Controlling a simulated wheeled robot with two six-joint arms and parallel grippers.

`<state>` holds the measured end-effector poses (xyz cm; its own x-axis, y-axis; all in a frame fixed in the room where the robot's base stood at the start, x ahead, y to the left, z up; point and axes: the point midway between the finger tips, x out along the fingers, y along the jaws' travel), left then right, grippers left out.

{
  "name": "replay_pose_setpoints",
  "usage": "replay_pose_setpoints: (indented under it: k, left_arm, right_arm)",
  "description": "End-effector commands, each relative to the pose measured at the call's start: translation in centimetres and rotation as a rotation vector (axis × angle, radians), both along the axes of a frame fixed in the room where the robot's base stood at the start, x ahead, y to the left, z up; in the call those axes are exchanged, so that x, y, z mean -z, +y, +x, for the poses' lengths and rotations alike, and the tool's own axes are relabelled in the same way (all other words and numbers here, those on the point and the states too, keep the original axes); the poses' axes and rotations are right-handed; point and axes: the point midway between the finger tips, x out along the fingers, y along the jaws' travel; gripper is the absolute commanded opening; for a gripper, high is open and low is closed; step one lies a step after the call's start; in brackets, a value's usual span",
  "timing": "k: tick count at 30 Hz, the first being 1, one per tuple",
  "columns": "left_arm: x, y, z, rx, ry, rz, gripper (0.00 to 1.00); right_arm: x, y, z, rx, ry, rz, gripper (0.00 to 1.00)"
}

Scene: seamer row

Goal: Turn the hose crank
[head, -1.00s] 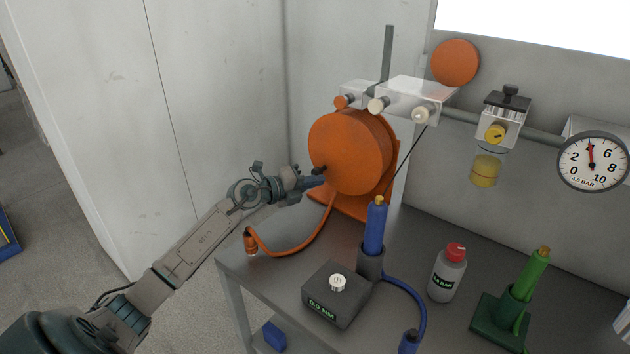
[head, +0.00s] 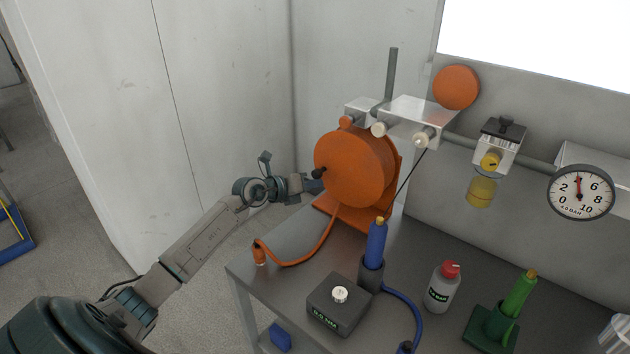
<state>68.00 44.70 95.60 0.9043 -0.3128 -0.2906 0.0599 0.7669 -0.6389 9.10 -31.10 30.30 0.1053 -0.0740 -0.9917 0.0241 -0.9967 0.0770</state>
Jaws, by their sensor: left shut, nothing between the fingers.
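The orange hose reel (head: 355,170) stands upright at the back left of the grey bench. Its orange hose (head: 318,251) hangs down and runs along the bench top to a fitting at the left edge. A small dark crank knob (head: 319,173) shows on the left side of the reel's face. My left gripper (head: 314,186) is at the reel's left side, just below the knob. It is shut, with nothing seen in it. Whether it touches the knob or the reel, I cannot tell. My right gripper does not show.
A grey torque tester (head: 338,308), a blue tool (head: 375,244) in a holder, a white bottle with red cap (head: 442,288) and a green tool (head: 520,295) stand on the bench. A pressure gauge (head: 580,192) is on the wall pipe. A white wall stands behind my left arm.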

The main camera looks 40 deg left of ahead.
Motion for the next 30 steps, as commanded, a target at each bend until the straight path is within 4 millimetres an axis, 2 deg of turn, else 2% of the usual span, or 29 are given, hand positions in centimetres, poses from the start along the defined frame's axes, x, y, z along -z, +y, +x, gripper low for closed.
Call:
replay_pose_setpoints:
  k: [1, 8, 18, 30]
  left_arm:
    - [-1.1, 0.1, 0.0, 0.0, -0.003, 0.042, 0.0]
    - [-2.1, 0.6, 0.1, 0.0, -0.019, 0.244, 0.0]
    - [-3.2, 0.8, 0.1, 0.0, -0.019, 0.241, 0.0]
    - [-3.6, 0.8, 0.1, 0.0, -0.02, 0.24, 0.0]
  right_arm:
    - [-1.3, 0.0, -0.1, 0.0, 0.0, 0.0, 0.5]
    - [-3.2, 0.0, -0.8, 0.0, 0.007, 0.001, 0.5]
    - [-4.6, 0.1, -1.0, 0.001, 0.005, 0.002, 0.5]
    - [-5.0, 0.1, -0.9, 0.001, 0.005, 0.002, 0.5]
